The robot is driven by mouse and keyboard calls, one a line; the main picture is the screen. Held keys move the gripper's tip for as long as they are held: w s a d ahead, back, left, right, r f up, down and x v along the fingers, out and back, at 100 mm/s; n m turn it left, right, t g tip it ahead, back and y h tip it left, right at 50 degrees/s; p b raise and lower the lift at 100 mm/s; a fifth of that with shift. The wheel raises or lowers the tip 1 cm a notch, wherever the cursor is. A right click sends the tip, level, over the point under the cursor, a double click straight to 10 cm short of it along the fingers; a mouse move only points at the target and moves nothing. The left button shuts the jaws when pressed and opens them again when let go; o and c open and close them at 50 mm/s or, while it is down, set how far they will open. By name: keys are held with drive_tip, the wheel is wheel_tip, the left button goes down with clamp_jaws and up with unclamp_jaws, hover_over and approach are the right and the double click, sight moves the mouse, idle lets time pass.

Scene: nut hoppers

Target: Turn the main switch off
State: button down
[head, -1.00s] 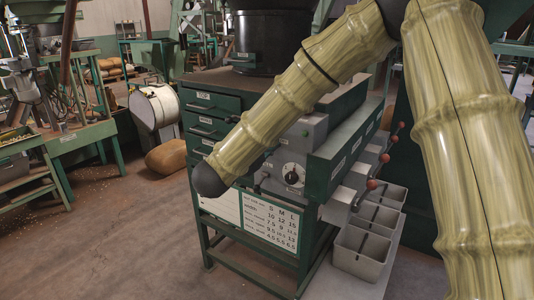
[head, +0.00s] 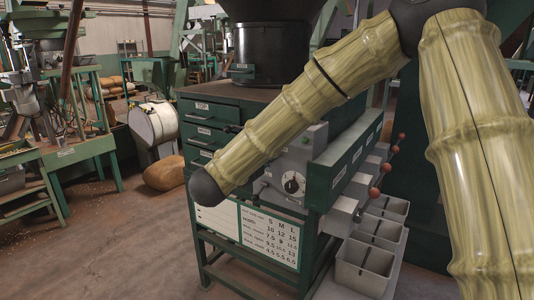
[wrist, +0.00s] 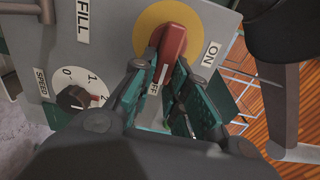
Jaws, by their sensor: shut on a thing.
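In the wrist view the main switch (wrist: 174,42) is a red handle on a yellow disc. The disc sits on a grey panel. An ON label (wrist: 211,53) is to the right of the handle. An OFF label (wrist: 153,99), partly covered, is below it. The handle's white-marked end points down toward the OFF label. My gripper (wrist: 163,80) is shut on the lower end of the handle, with a finger on each side. In the head view my arm hides the gripper and the switch.
A black speed dial (wrist: 73,98) is left of the switch, and it also shows in the head view (head: 292,185). Red-knobbed levers (head: 374,193) and grey bins (head: 363,267) are on the machine's right side. Open floor lies to the left.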

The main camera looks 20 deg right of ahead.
drive_tip(key=c, duration=1.4)
unclamp_jaws()
drive_tip(key=shift+f, duration=0.1)
drive_tip(key=v, duration=1.2)
